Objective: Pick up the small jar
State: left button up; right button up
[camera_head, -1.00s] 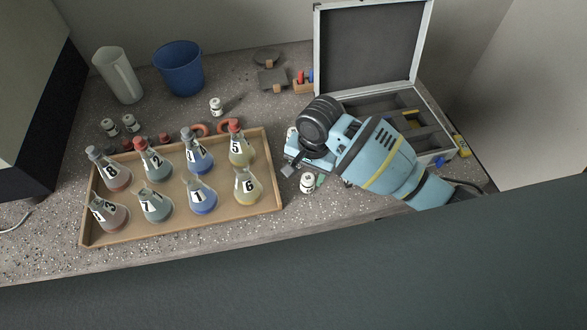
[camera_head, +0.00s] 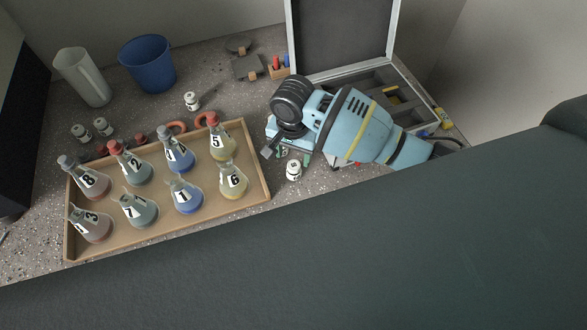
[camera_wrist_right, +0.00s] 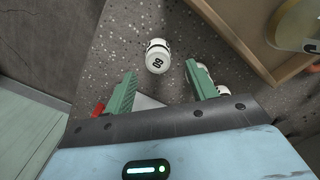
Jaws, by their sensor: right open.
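Several small white jars with dark markings stand on the bench. One jar (camera_head: 293,170) is just in front of my right gripper (camera_head: 286,154), right of the flask tray. Another jar by the gripper is partly hidden behind it. In the right wrist view, a jar marked with a two-digit number (camera_wrist_right: 158,57) lies ahead of the gap between the green fingers (camera_wrist_right: 163,88), apart from both. More white jars (camera_wrist_right: 205,74) show by the right-hand finger, partly hidden by it. The right gripper is open and empty. My left gripper is not in view.
A wooden tray (camera_head: 262,190) holds several numbered flasks beside the gripper. An open case (camera_head: 340,72) stands behind my right arm. A blue bucket (camera_head: 148,64), a clear pitcher (camera_head: 82,77) and another jar (camera_head: 191,100) stand farther back.

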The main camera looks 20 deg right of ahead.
aim_at(294, 165)
notch_tip(294, 165, down, 4)
jog(key=shift+s+d+r, duration=0.1)
jog(key=shift+s, duration=0.05)
jog(key=c, duration=1.1)
